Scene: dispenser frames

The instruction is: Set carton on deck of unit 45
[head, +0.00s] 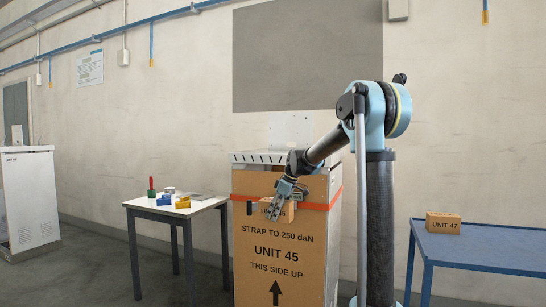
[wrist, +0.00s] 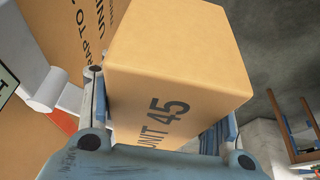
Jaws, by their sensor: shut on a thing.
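A small tan carton (wrist: 185,75) marked "UNIT 45" fills the middle of the wrist view, tilted, between the fingers of my gripper (wrist: 160,130). My gripper (head: 284,204) is shut on it. In the head view the carton (head: 287,213) is in front of the upper front of unit 45, partly hidden by the gripper. Unit 45 (head: 272,255) is a tall cabinet wrapped in tan board, with "UNIT 45", "THIS SIDE UP" and an up arrow. An orange strap runs around it. Its grey slotted top (head: 262,158) shows above the board. I cannot tell whether the carton touches the board.
A white table (head: 170,211) with small coloured items stands left of unit 45. A blue table (head: 490,250) at the right bears another carton (head: 443,223) marked "UNIT 47". A white cabinet (head: 28,200) stands far left. Open floor lies between it and the white table.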

